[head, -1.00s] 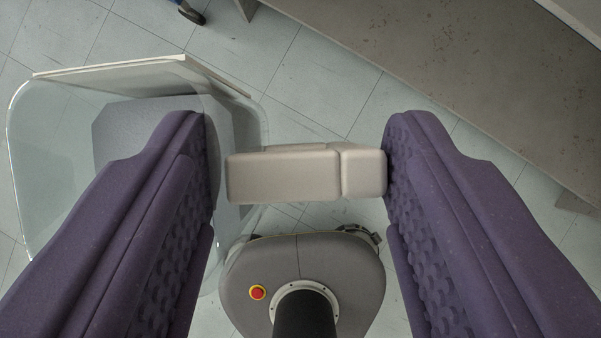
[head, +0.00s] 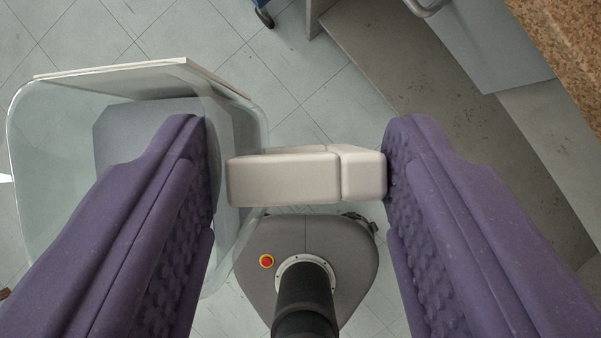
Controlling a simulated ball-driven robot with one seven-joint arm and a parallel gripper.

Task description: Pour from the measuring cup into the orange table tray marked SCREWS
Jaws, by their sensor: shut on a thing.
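My gripper (head: 300,165) shows in the head view as two purple padded fingers. It is shut on the pale beige handle (head: 285,177) of the measuring cup. The cup (head: 60,200) is clear and see-through, at the left of the view, partly behind the left finger. A pale rim or edge runs along its top in the picture. I cannot make out what is inside it. The orange tray marked SCREWS is not in view.
Below lies a pale tiled floor (head: 130,30). A grey bench-like surface (head: 400,80) runs along the right, with a grey box-like piece (head: 490,45) and a brown speckled top (head: 565,50) at the upper right corner. A blue caster leg (head: 262,12) is at the top.

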